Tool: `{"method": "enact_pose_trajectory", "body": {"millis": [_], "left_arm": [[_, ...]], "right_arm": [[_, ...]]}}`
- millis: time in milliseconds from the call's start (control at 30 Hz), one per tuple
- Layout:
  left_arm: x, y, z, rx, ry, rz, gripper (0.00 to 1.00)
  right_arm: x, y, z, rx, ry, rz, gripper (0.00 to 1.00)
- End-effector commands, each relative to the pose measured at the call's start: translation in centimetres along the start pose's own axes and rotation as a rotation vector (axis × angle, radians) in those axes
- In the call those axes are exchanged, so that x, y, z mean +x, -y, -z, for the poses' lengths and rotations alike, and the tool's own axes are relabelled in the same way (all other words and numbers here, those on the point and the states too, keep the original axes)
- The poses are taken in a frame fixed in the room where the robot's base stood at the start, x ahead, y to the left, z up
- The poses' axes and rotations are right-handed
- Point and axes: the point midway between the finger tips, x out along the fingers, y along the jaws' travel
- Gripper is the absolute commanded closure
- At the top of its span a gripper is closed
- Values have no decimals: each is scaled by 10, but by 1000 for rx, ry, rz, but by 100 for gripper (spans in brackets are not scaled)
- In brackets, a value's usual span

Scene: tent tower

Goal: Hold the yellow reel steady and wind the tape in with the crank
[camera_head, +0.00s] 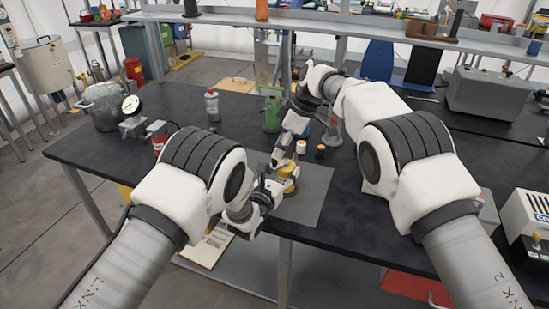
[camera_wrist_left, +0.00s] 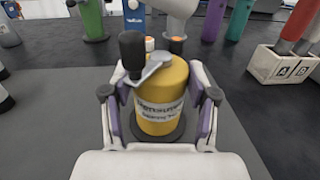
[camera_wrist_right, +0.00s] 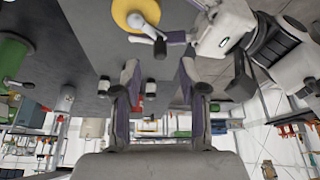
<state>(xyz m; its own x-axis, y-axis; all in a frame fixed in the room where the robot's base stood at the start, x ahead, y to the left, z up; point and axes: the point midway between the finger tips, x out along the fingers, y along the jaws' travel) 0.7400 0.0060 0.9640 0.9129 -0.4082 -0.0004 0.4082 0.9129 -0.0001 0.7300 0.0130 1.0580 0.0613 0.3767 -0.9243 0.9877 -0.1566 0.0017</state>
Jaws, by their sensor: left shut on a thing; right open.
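The yellow reel (camera_wrist_left: 163,100) stands upright on the grey mat (camera_head: 310,199), with its label facing my left wrist camera. On its top is a grey crank arm with a black knob (camera_wrist_left: 132,52). My left gripper (camera_wrist_left: 160,110) is shut on the reel's body, one finger on each side. The reel also shows in the head view (camera_head: 291,184), partly covered by my grippers. My right gripper (camera_wrist_right: 160,72) is open and empty, pointing down near the reel. In the right wrist view the crank knob (camera_wrist_right: 160,48) is just beyond its fingertips, apart from them.
A spray bottle (camera_head: 212,105), a metal pot (camera_head: 104,106) and a gauge (camera_head: 131,105) stand on the left. A wooden box (camera_wrist_left: 281,66) is right of the reel. The mat beside the reel is clear.

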Motion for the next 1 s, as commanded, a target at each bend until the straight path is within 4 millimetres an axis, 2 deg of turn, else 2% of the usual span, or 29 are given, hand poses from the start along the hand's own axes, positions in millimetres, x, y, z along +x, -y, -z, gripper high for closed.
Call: {"method": "enact_pose_trajectory", "body": {"millis": [100,200,533,633,667,1000], "left_arm": [[0,0,0,0,1,0,100],[0,0,0,0,0,-1,100],[0,0,0,0,0,-1,100],[0,0,0,0,0,-1,100],[0,0,0,0,0,-1,100],[0,0,0,0,0,0,100]], "right_arm": [[27,1,0,0,0,2,58],[40,0,0,1,0,0,58],[47,0,0,2,-1,0,58],[47,0,0,2,-1,0,93],[47,0,0,2,-1,0,100],[47,0,0,11,0,-3,100]]}}
